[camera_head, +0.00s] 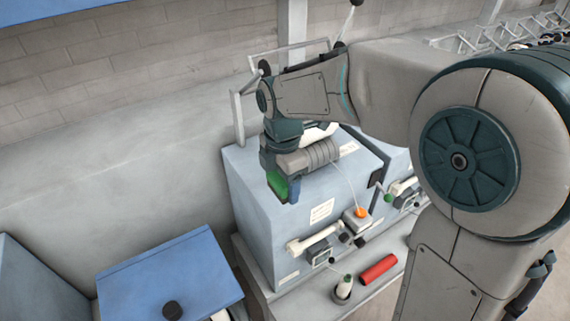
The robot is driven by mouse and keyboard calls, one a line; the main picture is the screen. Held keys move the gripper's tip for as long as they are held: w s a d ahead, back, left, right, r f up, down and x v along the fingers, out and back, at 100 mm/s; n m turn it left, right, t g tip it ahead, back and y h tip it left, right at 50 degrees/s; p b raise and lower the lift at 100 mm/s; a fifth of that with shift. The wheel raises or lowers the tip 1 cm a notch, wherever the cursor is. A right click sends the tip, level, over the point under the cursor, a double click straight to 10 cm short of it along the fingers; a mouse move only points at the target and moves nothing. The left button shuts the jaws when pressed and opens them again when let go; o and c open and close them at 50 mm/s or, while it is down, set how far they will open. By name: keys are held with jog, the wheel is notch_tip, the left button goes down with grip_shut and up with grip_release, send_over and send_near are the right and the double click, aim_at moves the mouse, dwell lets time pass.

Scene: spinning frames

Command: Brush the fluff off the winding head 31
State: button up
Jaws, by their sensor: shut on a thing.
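My gripper (283,184) hangs in front of the upper face of a pale blue-grey winding machine box (258,220). It is shut on a green block (278,185), largely hidden by the dark fingers; I see no bristles and cannot tell if it is a brush. On the box front are a white arm (311,237), an orange knob (361,212) and a white label (322,211). The label is too small to read, so I cannot tell which head is 31. No fluff can be made out. The gripper appears apart from the white arm.
A red cylinder (379,269) and a pale bobbin in a dark holder (343,287) are on the ledge below. A similar unit (402,188) stands at right, partly behind my arm. A blue lid (165,275) with a black knob is at lower left.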

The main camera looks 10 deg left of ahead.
jog(key=shift+r+p, duration=0.65)
jog(key=shift+r, duration=0.5)
jog(key=shift+f, duration=0.1)
